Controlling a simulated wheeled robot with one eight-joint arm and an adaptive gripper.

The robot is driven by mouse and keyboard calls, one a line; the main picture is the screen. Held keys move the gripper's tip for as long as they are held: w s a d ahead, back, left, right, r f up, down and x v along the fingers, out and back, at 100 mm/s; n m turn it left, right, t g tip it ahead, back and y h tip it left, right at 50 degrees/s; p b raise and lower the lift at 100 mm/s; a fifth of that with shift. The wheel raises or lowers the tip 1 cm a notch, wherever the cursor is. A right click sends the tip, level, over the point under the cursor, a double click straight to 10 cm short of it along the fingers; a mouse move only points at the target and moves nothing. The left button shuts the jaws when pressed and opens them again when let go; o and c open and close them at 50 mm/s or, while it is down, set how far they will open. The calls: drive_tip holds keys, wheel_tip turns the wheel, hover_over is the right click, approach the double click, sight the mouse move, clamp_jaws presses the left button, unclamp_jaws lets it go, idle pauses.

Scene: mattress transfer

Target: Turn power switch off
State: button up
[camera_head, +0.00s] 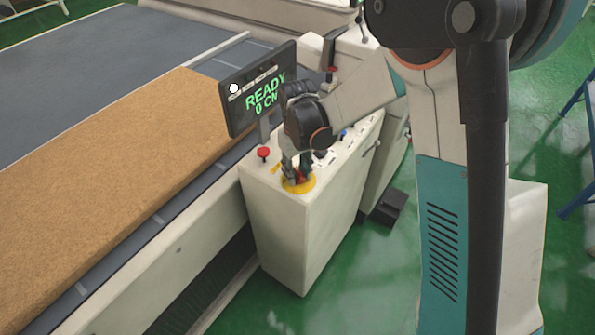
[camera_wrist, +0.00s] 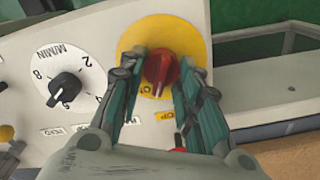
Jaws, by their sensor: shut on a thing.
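The power switch is a red rotary knob (camera_wrist: 160,70) on a round yellow plate (camera_wrist: 190,38), seen in the wrist view. In the head view the yellow plate (camera_head: 299,187) lies on top of the white control box (camera_head: 300,235), with the red knob partly hidden by the fingers. My gripper (camera_wrist: 160,78) reaches down onto the knob with one finger on each side of it and is shut on it. The lettering beside the knob is partly covered, so its exact setting is hard to read.
A black dial (camera_wrist: 65,88) sits on the panel beside the knob. A red push button (camera_head: 263,153) and a display reading READY (camera_head: 262,92) stand close to my wrist. The brown mattress (camera_head: 110,165) lies on the conveyor to the left.

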sight(296, 175)
drive_tip(key=n+b, duration=0.1)
drive_tip(key=n, duration=0.6)
drive_tip(key=shift+s+a, duration=0.15)
drive_tip(key=n+b, duration=0.1)
drive_tip(key=n, duration=0.6)
drive_tip(key=shift+s, duration=0.15)
idle(0.4)
drive_tip(key=o, duration=1)
wheel_tip(296, 175, up, 12)
drive_tip(key=shift+r, duration=0.1)
